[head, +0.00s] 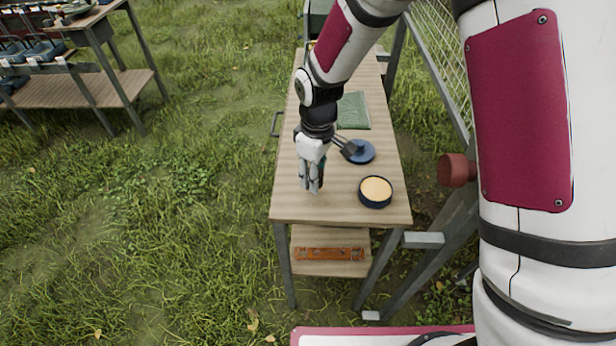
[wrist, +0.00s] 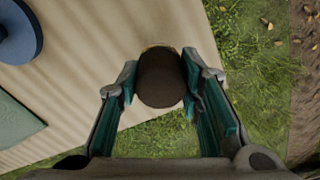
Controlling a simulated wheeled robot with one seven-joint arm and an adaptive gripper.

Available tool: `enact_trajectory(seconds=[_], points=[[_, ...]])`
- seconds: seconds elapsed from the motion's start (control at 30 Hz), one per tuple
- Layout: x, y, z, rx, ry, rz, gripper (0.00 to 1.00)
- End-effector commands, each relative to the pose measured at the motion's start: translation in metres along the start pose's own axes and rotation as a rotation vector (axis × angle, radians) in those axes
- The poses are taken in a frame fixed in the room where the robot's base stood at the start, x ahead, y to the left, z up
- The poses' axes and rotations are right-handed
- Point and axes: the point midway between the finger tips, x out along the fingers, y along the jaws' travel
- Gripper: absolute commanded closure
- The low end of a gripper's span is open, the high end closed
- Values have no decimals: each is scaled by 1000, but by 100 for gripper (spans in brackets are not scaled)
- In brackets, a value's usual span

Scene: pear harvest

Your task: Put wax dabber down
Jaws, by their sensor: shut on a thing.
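My gripper (head: 312,184) points down over the front left part of the wooden table (head: 345,213). In the wrist view my gripper (wrist: 160,82) is shut on the wax dabber (wrist: 159,80), seen end-on as a dark brown round top with a thin paler edge behind it. The dabber's lower end is hidden, so I cannot tell whether it touches the tabletop. In the head view the fingers hide most of the dabber. An open round tin of pale yellow wax (head: 375,190) stands to the right of my gripper.
A green cloth or pad (head: 353,110) lies farther back. An orange level (head: 328,254) is on the lower shelf. The table's left edge is close to my gripper.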

Motion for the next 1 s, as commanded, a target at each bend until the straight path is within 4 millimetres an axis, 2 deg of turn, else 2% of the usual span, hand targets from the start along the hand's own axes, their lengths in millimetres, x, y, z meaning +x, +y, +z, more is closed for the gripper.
enact_trajectory(seconds=[0.03,0.3,0.53,0.93,0.97,1.0], points=[[1,3,-7,-1,1,1,93],[7,9,-25,0,-2,-2,93],[35,9,-24,0,-1,-1,93],[41,10,-24,0,0,0,93],[41,10,-24,0,0,0,64],[40,10,-24,0,0,0,55]])
